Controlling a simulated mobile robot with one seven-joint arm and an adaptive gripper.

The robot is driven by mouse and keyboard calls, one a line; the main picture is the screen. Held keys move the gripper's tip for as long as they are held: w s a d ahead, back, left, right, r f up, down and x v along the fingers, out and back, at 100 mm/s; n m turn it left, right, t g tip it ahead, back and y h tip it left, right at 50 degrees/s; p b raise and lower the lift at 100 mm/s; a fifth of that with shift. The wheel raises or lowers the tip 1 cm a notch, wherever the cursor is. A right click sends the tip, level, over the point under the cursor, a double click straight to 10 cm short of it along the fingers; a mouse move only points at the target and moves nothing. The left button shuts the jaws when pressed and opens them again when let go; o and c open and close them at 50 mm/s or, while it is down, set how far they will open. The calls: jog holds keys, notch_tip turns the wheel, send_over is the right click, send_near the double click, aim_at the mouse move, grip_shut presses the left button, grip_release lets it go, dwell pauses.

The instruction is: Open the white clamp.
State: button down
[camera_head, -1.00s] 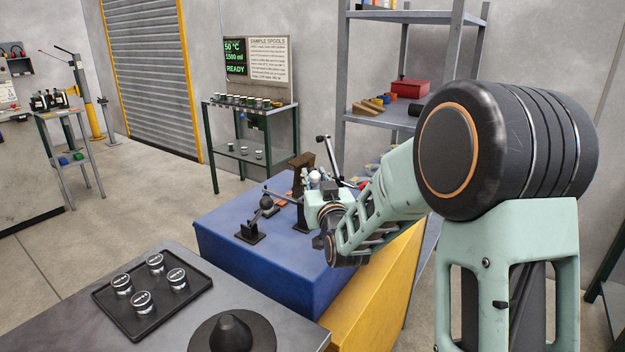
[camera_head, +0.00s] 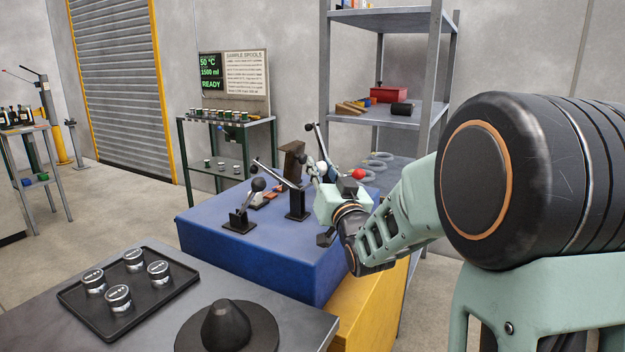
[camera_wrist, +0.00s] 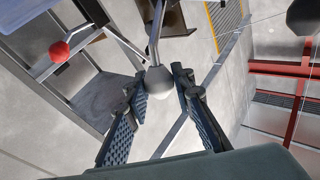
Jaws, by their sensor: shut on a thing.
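The white clamp's round white knob (camera_wrist: 159,80) sits between the fingertips of my gripper (camera_wrist: 160,88) in the wrist view, at the end of a thin metal lever (camera_wrist: 156,35). My gripper is shut on this knob. In the head view the white knob (camera_head: 321,167) shows just beyond my gripper (camera_head: 317,173), above the blue table (camera_head: 270,255). The clamp's base is mostly hidden behind my gripper and wrist.
A red knob (camera_head: 358,174) stands right of the white one. A black-knobbed clamp (camera_head: 240,215) and a dark post (camera_head: 293,160) stand to the left. A tray (camera_head: 75,297) with several jars and a black cone (camera_head: 226,325) lie in front. Shelving (camera_head: 395,115) rises behind.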

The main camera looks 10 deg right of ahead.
jog(key=f+b, duration=0.1)
jog(key=b, duration=0.1)
jog(key=s+d+f+b, duration=0.1)
jog(key=f+b, duration=0.1)
jog(key=d+f+b, duration=0.1)
jog(key=b, duration=0.1)
jog(key=shift+s+d+f, duration=0.15)
jog(key=shift+s+f, duration=0.05)
jog(key=shift+s, duration=0.05)
jog(key=f+b, duration=0.1)
jog(key=b, duration=0.1)
jog(key=f+b, duration=0.2)
jog(key=shift+s+d+b, duration=0.15)
jog(key=shift+d+b, duration=0.15)
jog(key=shift+d, duration=0.05)
jog(key=shift+f, duration=0.1)
jog(key=c, duration=1.7)
grip_release()
jog(key=shift+d, duration=0.1)
jog(key=shift+o, duration=0.2)
jog(key=shift+a, duration=0.2)
jog(key=v, duration=0.7)
jog(key=shift+s, duration=0.25)
